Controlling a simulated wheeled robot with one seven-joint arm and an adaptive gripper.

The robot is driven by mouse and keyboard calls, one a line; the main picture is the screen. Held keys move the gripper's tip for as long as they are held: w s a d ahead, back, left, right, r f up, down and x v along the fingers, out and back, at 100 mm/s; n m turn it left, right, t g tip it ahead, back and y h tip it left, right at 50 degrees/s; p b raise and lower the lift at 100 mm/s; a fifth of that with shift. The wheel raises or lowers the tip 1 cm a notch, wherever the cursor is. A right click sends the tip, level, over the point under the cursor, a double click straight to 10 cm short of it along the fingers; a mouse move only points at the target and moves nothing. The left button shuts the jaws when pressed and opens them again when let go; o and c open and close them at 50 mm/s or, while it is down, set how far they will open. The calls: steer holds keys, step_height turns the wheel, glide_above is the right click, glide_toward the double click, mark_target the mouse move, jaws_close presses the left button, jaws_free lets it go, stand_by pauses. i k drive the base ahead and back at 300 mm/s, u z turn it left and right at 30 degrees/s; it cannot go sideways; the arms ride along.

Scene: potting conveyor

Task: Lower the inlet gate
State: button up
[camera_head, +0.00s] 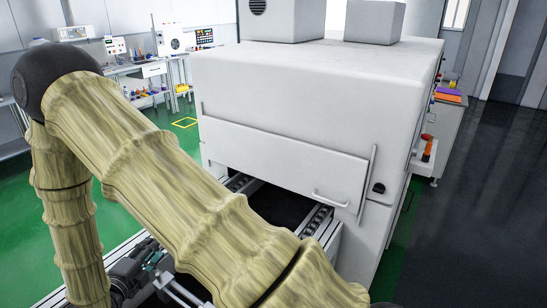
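The inlet gate (283,160) is a white flat panel on the front of the large white machine (312,85). It has a bar handle (330,199) near its lower right corner. Below the gate's lower edge a dark opening shows above the conveyor (285,205). My arm, in a tan ribbed cover, crosses the picture from upper left to bottom right in front of the conveyor. Its end runs out of the bottom of the picture, so my gripper is not seen.
A small dark round fitting (378,188) sits right of the gate. A side shelf with an orange object (428,150) is at the machine's right. Workbenches (150,70) stand at the back left. Dark floor (480,200) at the right is clear.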

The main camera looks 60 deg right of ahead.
mark_target(335, 179)
steer(key=u, duration=0.65)
steer(key=k, duration=1)
steer(key=z, duration=1.35)
steer(key=i, duration=0.5)
steer(key=z, duration=0.1)
